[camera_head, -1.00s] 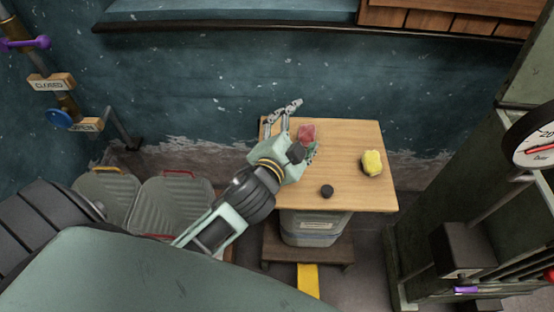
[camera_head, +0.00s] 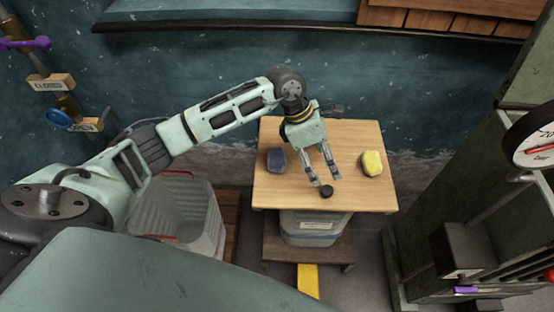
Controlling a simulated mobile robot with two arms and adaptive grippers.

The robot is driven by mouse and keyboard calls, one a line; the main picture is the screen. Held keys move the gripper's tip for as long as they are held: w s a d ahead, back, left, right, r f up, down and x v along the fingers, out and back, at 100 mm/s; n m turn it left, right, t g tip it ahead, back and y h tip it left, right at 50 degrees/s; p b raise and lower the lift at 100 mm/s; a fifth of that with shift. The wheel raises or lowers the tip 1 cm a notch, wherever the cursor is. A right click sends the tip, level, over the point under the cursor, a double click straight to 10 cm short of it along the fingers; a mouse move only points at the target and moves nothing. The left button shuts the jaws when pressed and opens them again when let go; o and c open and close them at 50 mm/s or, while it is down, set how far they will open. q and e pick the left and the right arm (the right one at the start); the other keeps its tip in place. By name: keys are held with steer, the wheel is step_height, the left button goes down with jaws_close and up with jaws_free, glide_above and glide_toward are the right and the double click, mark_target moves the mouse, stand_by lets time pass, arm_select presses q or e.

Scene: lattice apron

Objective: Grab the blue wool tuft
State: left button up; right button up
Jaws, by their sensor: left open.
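The blue wool tuft (camera_head: 277,160) lies on the left part of the small wooden table (camera_head: 350,136). It looks dark blue and blocky, and it is in clear view. My left gripper (camera_head: 326,182) hangs over the middle of the table, to the right of the blue tuft and apart from it. Its two fingers point toward the front of the table, spread open with nothing between them. The tips are close to a small black knob-like thing (camera_head: 326,192); I cannot tell whether they touch it. My right gripper is not in view.
A yellow tuft (camera_head: 372,163) lies at the right of the table. A grey ribbed bin (camera_head: 178,222) with a red handle stands left of the table. A green cabinet (camera_head: 440,200) with a dial (camera_head: 540,147) stands at the right. The table's front left is clear.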

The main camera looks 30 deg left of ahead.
mark_target(277, 154)
arm_select(q)
steer(key=a+y, duration=0.1)
steer(key=a, duration=0.3)
steer(key=a+y, duration=0.2)
steer(key=a, duration=0.2)
steer(key=w+a+y, duration=0.1)
steer(key=a+y, duration=0.1)
steer(key=a, duration=0.3)
steer(key=shift+r+g, duration=0.1)
steer(key=shift+g, duration=0.3)
steer(key=shift+a+f, duration=0.2)
steer(key=shift+f, duration=0.15)
steer(key=f, duration=0.4)
steer(key=s+f+p, duration=0.1)
steer(key=f, duration=0.2)
steer(key=shift+c, duration=0.5)
steer(key=shift+r, duration=0.1)
steer(key=c, duration=0.8)
